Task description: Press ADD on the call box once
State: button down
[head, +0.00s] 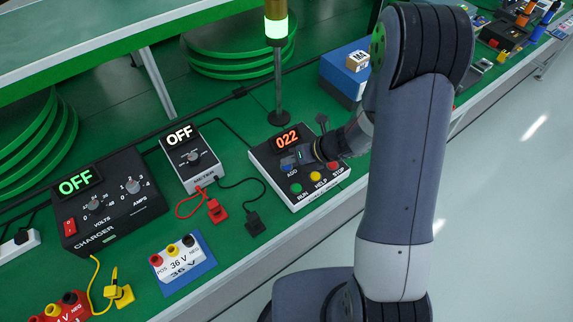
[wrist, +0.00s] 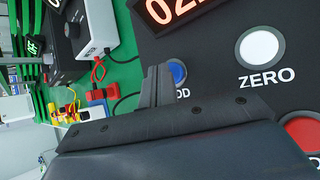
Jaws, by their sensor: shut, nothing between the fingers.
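The call box (head: 268,160) is a pale box with a dark top on the green bench, and its display (head: 287,139) reads 022 in orange-red. Its blue ADD button (head: 288,162) is at the left of the top.
Green RUN (head: 296,188), yellow HELP (head: 316,176) and red STOP (head: 332,166) buttons line the box's front. A white ZERO button (wrist: 259,47) shows in the wrist view. A lamp post (head: 278,80) stands behind. A meter (head: 190,157) and charger (head: 107,197) stand left.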

aim_at(290, 167)
jog(key=shift+f, duration=0.3)
jog(key=shift+r, duration=0.15)
dwell(0.3)
jog(key=shift+r+p, duration=0.6)
jog(key=shift+r, duration=0.1)
notch_tip(290, 167, up, 5)
jog(key=p, duration=0.4)
jog(key=shift+r+p, duration=0.1)
jog(key=shift+p, duration=0.2)
dwell(0.5)
